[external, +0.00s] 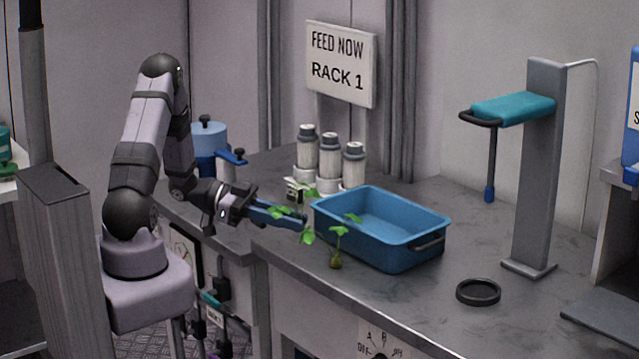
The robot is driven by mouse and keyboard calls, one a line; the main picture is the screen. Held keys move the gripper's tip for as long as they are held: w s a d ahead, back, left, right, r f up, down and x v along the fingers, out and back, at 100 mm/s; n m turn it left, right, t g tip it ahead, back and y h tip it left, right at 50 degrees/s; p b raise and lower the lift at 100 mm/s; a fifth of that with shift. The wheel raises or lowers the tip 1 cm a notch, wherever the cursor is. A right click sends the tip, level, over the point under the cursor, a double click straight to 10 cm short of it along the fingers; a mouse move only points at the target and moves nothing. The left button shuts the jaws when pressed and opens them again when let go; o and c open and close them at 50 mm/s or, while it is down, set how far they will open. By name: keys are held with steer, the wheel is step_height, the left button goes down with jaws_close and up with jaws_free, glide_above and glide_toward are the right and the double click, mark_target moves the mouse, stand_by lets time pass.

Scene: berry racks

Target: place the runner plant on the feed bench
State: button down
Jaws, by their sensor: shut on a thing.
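The runner plant (338,231) has several green leaves and a small brownish root ball (335,263) at its lower end. It is at the left front corner of the blue tub, over or on the grey bench top (375,300); I cannot tell whether the root ball touches the bench. My gripper (298,222) reaches in from the left with its blue fingers shut on the runner plant. Leaves show around the fingers and to their right. The fingers partly hide the stems.
An empty blue tub (420,240) stands right beside the plant. Several white bottles (330,155) stand behind it under a sign reading "FEED NOW RACK 1" (341,65). A black ring (478,290) and a grey stand (537,180) are to the right. The front bench top is mostly clear.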

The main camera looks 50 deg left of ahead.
mark_target(290, 247)
steer(key=shift+f, duration=1.7)
steer(key=shift+f, duration=0.2)
steer(key=c, duration=1.6)
jaws_free()
steer(key=shift+r, duration=0.2)
steer(key=b+v, duration=0.2)
steer(key=v, duration=1)
steer(key=shift+s, duration=0.1)
